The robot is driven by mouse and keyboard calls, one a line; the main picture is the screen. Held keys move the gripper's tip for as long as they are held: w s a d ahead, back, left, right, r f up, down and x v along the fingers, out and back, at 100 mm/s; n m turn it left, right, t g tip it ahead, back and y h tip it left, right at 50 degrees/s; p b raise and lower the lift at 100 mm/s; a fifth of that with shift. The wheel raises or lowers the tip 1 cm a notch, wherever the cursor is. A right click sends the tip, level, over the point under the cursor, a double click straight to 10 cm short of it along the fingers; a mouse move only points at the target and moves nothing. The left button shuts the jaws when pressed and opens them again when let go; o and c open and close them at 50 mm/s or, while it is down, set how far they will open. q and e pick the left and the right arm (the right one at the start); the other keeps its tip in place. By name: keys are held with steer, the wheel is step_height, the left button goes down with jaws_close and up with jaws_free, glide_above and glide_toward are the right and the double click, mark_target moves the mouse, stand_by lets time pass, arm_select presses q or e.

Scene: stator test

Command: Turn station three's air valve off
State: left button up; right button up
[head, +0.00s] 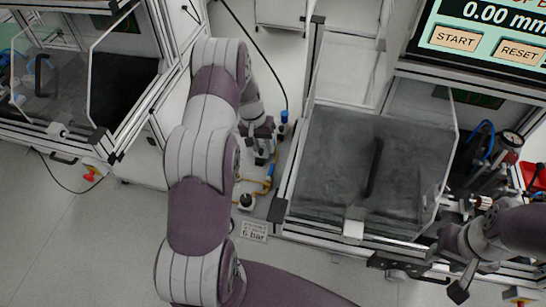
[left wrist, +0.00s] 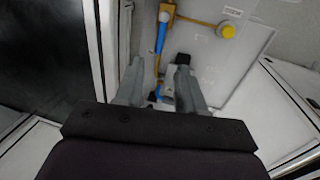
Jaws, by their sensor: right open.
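The air line with yellow pipe (head: 270,172) and a long blue handle (head: 267,184) runs down a grey panel left of the station. In the left wrist view, the blue handle (left wrist: 162,32) lies along the pipe, beyond my fingertips. My left gripper (head: 262,152) is above the upper part of the panel. Its fingers are apart in the left wrist view (left wrist: 158,68), with a small blue part (left wrist: 153,96) and grey fittings seen between them. I cannot tell whether they touch anything. My right gripper (head: 458,268) is open and empty at the lower right.
A "6 bar" sign (head: 254,232) stands below the panel. A clear guard (head: 400,170) covers the station to the right, with a START/RESET screen (head: 480,35) above. Another station (head: 75,85) is at the left. Open floor (head: 80,240) lies at lower left.

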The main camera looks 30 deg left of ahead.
arm_select(q)
steer(key=p, duration=0.1)
glide_above(271, 168)
steer(key=s+a, duration=0.1)
step_height(271, 168, down, 4)
steer(key=f, duration=0.3)
steer(key=w+f, duration=0.1)
steer(key=f, duration=0.1)
steer(key=shift+d+f+p, duration=0.15)
steer(key=shift+d+p, duration=0.1)
steer(key=shift+p, duration=0.1)
steer(key=shift+s+f, duration=0.1)
steer(key=shift+f, duration=0.15)
steer(key=shift+s+d, duration=0.1)
steer(key=shift+s, duration=0.05)
steer(key=shift+f, duration=0.1)
jaws_close()
